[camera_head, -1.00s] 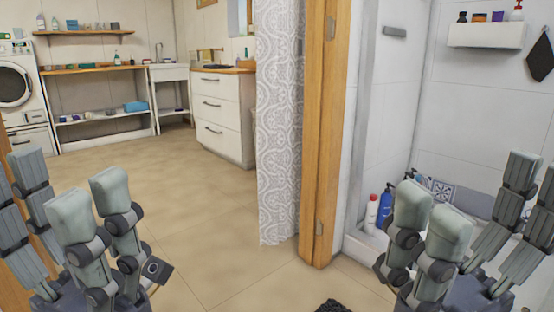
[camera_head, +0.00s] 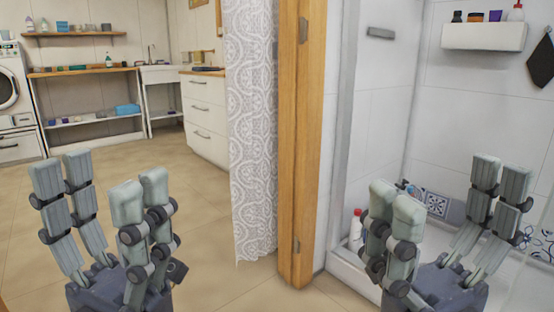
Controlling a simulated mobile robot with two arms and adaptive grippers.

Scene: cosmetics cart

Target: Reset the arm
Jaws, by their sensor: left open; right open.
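My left gripper (camera_head: 104,205) is at the lower left in the head view, its grey fingers pointing up and spread apart. It is open and empty over the tiled floor. My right gripper (camera_head: 436,212) is at the lower right in front of the shower area. It is also open with nothing between its fingers. The lower parts of both arms are cut off by the picture's bottom edge.
A wooden door frame (camera_head: 299,150) and a patterned curtain (camera_head: 252,130) stand between the grippers. A white bottle (camera_head: 355,228) is beside the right gripper. A shelf (camera_head: 484,37) holds toiletries. Drawers (camera_head: 205,118), a workbench (camera_head: 88,72) and a washing machine (camera_head: 8,88) stand beyond open floor (camera_head: 200,200).

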